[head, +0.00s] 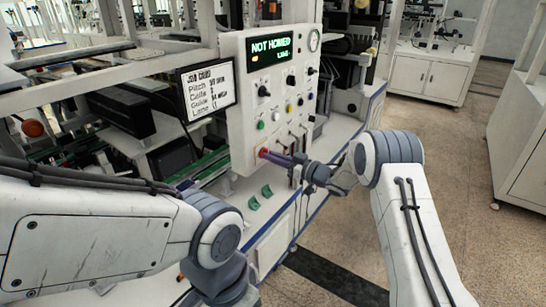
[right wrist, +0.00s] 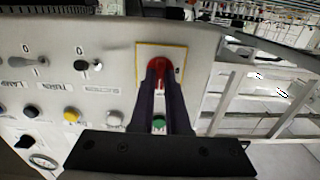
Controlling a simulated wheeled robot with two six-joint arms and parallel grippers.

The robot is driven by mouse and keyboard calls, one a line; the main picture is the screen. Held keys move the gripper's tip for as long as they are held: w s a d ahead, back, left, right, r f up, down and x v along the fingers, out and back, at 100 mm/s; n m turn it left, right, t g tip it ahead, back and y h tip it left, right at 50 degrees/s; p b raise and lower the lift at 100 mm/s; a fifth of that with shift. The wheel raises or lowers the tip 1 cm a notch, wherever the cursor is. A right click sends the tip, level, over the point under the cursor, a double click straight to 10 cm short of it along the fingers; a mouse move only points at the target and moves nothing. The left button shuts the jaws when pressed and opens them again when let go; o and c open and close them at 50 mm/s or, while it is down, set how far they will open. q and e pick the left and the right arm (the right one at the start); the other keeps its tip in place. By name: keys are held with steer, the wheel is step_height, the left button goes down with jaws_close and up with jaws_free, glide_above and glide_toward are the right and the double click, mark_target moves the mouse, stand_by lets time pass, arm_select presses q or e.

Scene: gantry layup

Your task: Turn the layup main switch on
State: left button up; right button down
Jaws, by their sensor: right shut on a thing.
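The main switch shows as a red knob (head: 263,152) at the lower left corner of the control panel (head: 237,98). In the right wrist view the red knob (right wrist: 166,77) sits on a pale plate with a yellow border (right wrist: 176,48). My right gripper (head: 269,155) is shut on the knob, with its two dark fingers on either side of it in the wrist view (right wrist: 162,76). The fingers hide much of the knob, so I cannot tell its set position. My left arm is at the lower left of the head view; its gripper fingers are out of view.
The panel display (head: 271,46) reads "NOT HOMED". A job card (head: 208,88) hangs left of the panel.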

steer(key=shift+s+f, duration=0.1)
steer(key=shift+f, duration=0.2)
steer(key=c, duration=0.9)
jaws_free()
steer(key=shift+r, duration=0.15)
steer(key=shift+d, duration=0.1)
steer(key=b+v, duration=0.2)
steer(key=v, duration=0.8)
steer(key=shift+s, duration=0.15)
steer(key=shift+d, duration=0.1)
